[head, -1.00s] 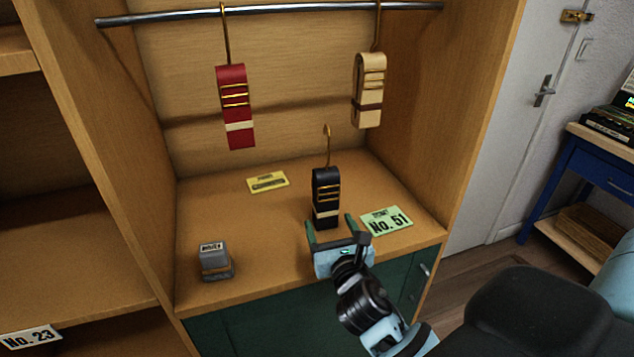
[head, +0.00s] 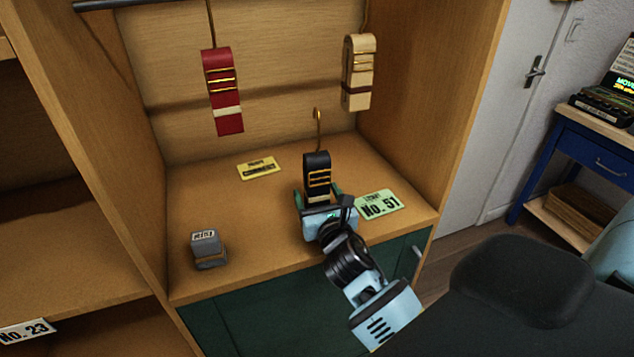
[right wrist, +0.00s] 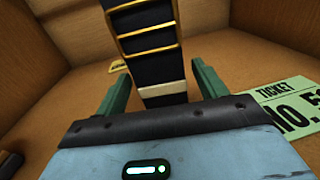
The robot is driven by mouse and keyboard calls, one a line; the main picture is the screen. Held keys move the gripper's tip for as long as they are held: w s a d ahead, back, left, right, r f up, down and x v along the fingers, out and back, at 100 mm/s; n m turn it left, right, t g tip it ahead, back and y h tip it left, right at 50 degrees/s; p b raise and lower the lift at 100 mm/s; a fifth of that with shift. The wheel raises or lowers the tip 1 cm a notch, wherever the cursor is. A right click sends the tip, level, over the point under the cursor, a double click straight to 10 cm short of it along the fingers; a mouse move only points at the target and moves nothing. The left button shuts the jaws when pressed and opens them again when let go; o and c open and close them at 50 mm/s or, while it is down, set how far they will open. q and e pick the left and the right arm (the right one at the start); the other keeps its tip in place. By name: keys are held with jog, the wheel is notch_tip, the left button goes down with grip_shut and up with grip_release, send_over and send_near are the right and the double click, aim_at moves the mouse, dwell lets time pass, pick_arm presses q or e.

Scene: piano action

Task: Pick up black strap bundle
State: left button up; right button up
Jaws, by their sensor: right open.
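The black strap bundle (head: 317,172) stands upright on the cabinet shelf, with gold bands, a cream band near its base and a gold hook on top. My right gripper (head: 318,194) is open at the lower part of the bundle. In the right wrist view the black strap bundle (right wrist: 154,62) rises between the two green fingers (right wrist: 162,92), one on each side, with a gap visible on both sides. The bundle's foot is hidden behind the gripper body. My left gripper is not in view.
A red bundle (head: 222,95) and a cream bundle (head: 358,75) hang above at the back. A green ticket (head: 379,205) lies right of the gripper. A yellow card (head: 258,168) and a grey block (head: 208,250) are on the left of the shelf. Cabinet walls enclose both sides.

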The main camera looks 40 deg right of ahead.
jog(key=shift+x, duration=1.55)
jog(key=shift+d+f, duration=0.1)
jog(key=c, duration=1.2)
